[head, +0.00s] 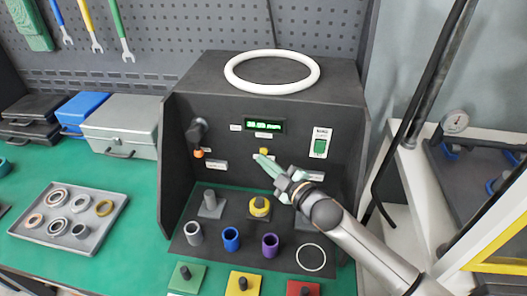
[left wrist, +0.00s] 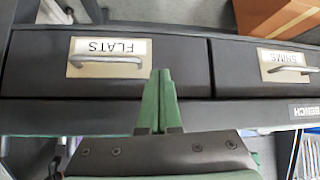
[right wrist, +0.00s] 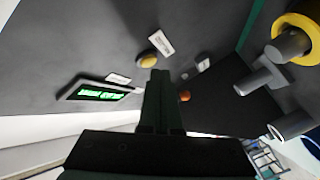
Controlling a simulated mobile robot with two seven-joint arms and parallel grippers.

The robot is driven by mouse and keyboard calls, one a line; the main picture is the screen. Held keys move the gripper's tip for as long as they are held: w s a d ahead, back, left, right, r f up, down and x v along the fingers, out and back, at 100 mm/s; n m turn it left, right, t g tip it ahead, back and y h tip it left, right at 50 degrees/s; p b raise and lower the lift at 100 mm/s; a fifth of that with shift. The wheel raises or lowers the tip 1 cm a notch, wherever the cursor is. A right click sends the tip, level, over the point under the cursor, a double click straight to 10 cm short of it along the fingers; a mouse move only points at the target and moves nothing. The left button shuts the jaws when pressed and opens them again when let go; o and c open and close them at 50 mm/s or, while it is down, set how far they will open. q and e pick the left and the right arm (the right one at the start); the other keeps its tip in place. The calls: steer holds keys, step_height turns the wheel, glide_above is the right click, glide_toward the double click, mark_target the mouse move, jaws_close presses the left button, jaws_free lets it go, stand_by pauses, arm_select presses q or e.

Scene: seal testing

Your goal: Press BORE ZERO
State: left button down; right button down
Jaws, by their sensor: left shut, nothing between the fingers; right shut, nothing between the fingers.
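A yellow round button (head: 264,151) sits on the dark panel of the test unit, just below the green-lit display (head: 265,125). It also shows in the right wrist view (right wrist: 148,61), beside a small white label (right wrist: 161,43) too blurred to read. My right gripper (head: 258,158) is shut and empty, its green fingertips close below the button. In the right wrist view its tips (right wrist: 160,72) lie just beside the button; I cannot tell whether they touch. My left gripper (left wrist: 161,73) is shut and empty in front of drawers marked FLATS and SHIMS; it is outside the head view.
A black lever with an orange tip (head: 198,153) is left of the button, and a green switch (head: 320,143) is right. A white ring (head: 272,71) lies on top of the unit. A tray of rings (head: 108,218) is at left.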

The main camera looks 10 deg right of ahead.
steer(key=shift+w+d, duration=0.2)
steer(key=shift+w, duration=0.3)
stand_by(0.8)
steer(key=shift+s, duration=0.1)
steer(key=shift+s+a+p, duration=0.3)
steer(key=shift+s+p, duration=0.1)
steer(key=shift+s, duration=0.25)
steer(key=s, duration=0.1)
steer(key=s+a+p, duration=0.1)
steer(key=s, duration=0.1)
steer(key=s+a, duration=0.1)
steer(key=shift+s+p, duration=0.3)
steer(key=shift+p, duration=0.05)
steer(key=shift+f, duration=0.1)
stand_by(0.7)
